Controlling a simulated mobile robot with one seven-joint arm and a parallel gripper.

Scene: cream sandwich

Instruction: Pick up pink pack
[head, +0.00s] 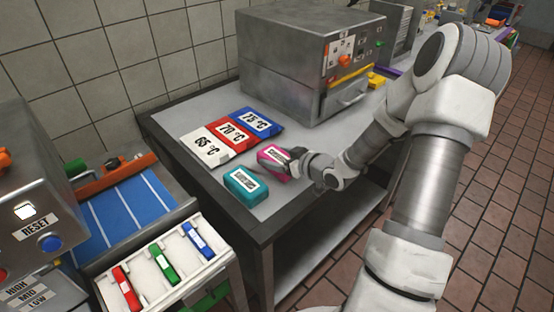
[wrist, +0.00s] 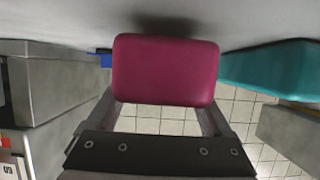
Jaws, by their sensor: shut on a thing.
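The pink pack (head: 271,154) with a white label is on the grey table near its right front part, beside the teal pack (head: 243,187). In the wrist view the pink pack (wrist: 166,68) fills the space between the fingers, close to the grey table surface. My gripper (head: 291,163) reaches it from the right and is shut on it. In the wrist view my gripper (wrist: 162,100) has one finger on each side of the pack. I cannot tell whether the pack touches the table.
The teal pack also shows close on the right in the wrist view (wrist: 275,70). White, red and blue temperature mats (head: 207,147) lie behind the packs. A metal oven (head: 290,55) stands at the back. A white tray (head: 180,285) with coloured pieces is at front left.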

